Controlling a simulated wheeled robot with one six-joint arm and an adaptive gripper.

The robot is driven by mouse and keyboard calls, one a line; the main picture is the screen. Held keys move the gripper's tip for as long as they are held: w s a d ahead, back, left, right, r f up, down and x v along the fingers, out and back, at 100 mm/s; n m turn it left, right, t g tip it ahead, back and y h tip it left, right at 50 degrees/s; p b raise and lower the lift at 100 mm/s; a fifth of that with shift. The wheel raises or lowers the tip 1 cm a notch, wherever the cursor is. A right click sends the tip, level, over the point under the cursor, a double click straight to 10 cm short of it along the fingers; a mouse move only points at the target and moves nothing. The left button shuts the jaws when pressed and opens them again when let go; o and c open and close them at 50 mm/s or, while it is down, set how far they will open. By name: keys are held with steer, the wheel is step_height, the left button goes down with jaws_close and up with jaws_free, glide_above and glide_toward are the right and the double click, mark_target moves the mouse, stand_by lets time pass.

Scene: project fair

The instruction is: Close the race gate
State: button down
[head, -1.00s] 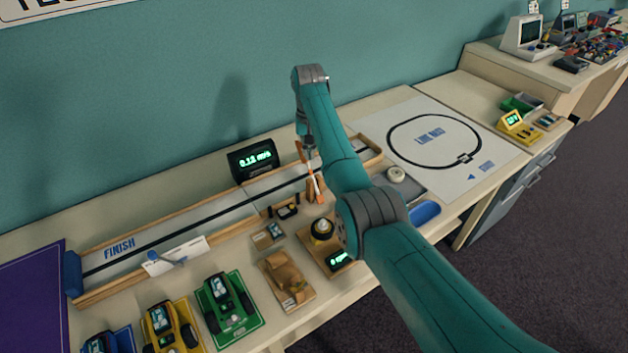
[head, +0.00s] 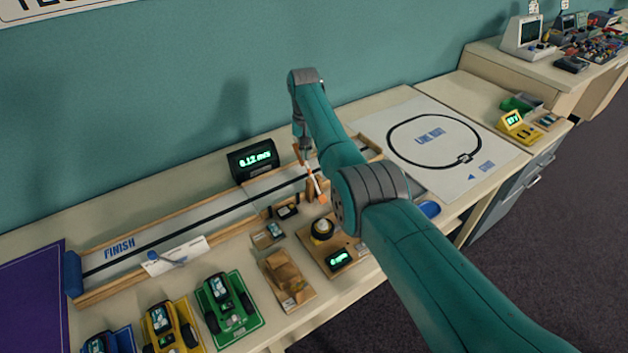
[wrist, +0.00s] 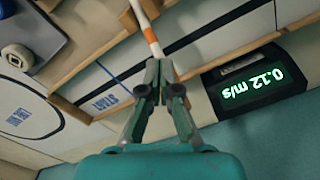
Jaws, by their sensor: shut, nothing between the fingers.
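The race gate is an orange-and-white striped bar (head: 314,180) at the right part of the wooden-edged track (head: 200,222). It slants from a small post (head: 311,192) on the near side, up and left. In the wrist view the bar (wrist: 149,34) runs from the top edge down to my fingertips, over the track near the START lettering. My gripper (wrist: 163,66) is shut with nothing between its fingers, its tips at the bar's end. I cannot tell whether they touch. In the head view my gripper (head: 305,153) is small and partly merged with the bar.
A speed display (head: 253,160) reading 0.12 m/s stands close behind the track, left of my gripper. Toy cars (head: 226,302), a wooden block car (head: 284,280) and a button board (head: 328,245) fill the near side.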

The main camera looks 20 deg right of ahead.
mark_target(306, 162)
step_height(306, 162, up, 10)
stand_by(1.0)
stand_by(0.4)
